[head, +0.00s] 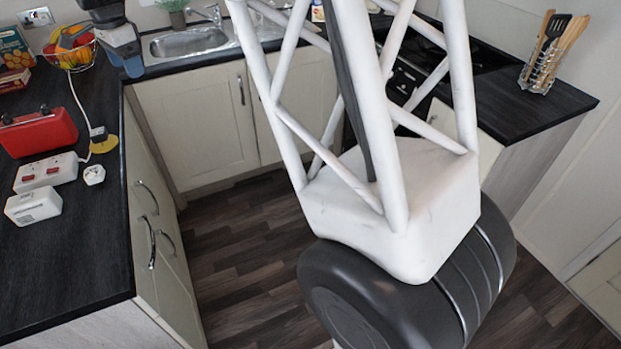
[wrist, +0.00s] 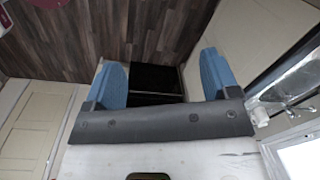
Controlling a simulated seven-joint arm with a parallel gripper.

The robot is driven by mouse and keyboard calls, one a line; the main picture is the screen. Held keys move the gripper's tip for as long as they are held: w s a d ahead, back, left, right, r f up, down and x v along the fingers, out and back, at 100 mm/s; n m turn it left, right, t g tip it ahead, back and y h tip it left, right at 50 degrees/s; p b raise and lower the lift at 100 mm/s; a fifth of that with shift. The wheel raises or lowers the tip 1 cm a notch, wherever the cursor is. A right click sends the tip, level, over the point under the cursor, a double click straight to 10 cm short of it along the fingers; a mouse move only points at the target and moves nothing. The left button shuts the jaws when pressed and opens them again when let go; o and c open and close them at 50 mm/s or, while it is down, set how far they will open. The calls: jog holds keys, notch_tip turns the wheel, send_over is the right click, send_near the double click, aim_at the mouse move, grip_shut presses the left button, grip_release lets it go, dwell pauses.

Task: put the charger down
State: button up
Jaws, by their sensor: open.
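A white plug-like piece (head: 94,174) lies just in front; I cannot tell for sure which of the two is the charger. My gripper (head: 132,66) is above the counter's back corner by the sink, behind and apart from both. In the wrist view its blue fingers (wrist: 163,76) are spread wide with nothing between them. The wrist view does not show the charger.
A red case (head: 38,134), a white socket strip (head: 46,172) and a white box (head: 34,205) crowd the left counter (head: 60,255), whose front part is bare. A fruit basket (head: 70,48) stands left of my gripper, the sink (head: 188,41) right. A utensil rack (head: 545,70) is far right.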

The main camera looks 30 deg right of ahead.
jog(key=s+d+r+n, duration=0.2)
jog(key=s+d+n, duration=0.1)
jog(key=s+d, duration=0.65)
jog(key=s+d+r+n, duration=0.1)
jog(key=s+d+n, duration=0.35)
jog(key=s, duration=0.85)
jog(key=s+d+f+n, duration=0.1)
jog(key=s+d+f, duration=0.2)
jog(key=s, duration=0.6)
jog(key=s+d+f+n+t, duration=0.1)
jog(key=s+d+f+n, duration=0.1)
jog(key=s, duration=0.7)
jog(key=s+d+f+n, duration=0.2)
jog(key=s+d+f, duration=0.2)
jog(key=s+d, duration=0.2)
jog(key=s, duration=0.2)
jog(key=shift+s+t, duration=0.4)
